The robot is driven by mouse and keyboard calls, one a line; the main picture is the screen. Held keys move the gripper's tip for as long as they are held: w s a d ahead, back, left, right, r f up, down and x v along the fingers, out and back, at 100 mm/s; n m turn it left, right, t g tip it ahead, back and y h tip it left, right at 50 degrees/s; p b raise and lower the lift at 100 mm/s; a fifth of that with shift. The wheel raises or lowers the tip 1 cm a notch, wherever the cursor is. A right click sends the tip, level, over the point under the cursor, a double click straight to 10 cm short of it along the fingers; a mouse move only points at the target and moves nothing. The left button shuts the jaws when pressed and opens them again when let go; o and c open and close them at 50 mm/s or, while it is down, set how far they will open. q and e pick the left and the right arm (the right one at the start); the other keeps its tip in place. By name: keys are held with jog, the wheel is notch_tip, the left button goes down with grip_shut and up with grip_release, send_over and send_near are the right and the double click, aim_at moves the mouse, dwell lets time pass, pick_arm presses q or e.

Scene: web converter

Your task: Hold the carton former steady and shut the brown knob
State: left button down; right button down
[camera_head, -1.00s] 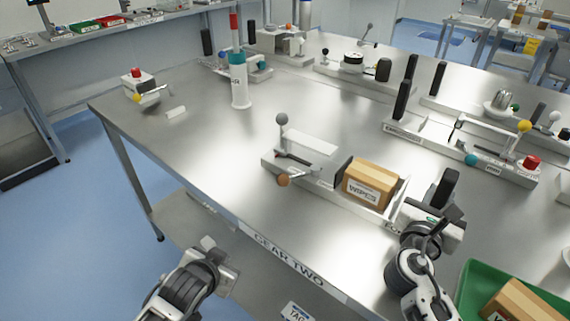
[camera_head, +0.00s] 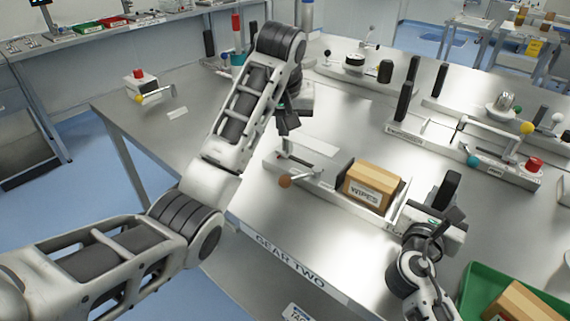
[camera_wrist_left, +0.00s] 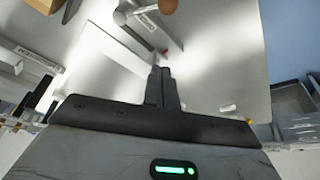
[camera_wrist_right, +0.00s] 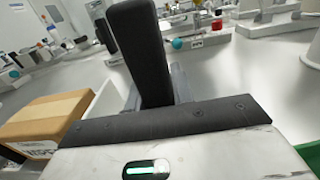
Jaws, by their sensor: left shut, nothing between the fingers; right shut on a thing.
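The carton former (camera_head: 318,172) is a pale grey fixture on the steel table with a cardboard WIPES box (camera_head: 370,186) in it. Its brown knob (camera_head: 285,181) is on the near left side, and shows at the top edge of the left wrist view (camera_wrist_left: 168,6). My right gripper (camera_head: 446,212) is shut on the black upright handle (camera_wrist_right: 140,50) at the former's right end.
A green tray (camera_head: 470,290) with a carton is at the near right. Another fixture with a yellow knob (camera_head: 526,127) and a red button stands behind at right. A small red-button box (camera_head: 140,82) is at the far left. The table's left part is fairly clear.

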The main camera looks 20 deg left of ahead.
aim_at(298, 177)
pick_arm(q)
jog(key=shift+d+r, duration=0.1)
jog(key=shift+d, duration=0.05)
jog(key=x, duration=0.9)
jog(key=shift+f, duration=0.65)
jog(key=shift+s+d+f, duration=0.1)
jog(key=shift+s+d, duration=0.1)
jog(key=shift+s, duration=0.65)
jog(key=shift+s+d+f, duration=0.15)
jog(key=shift+s+d, duration=0.1)
jog(key=shift+s, duration=0.65)
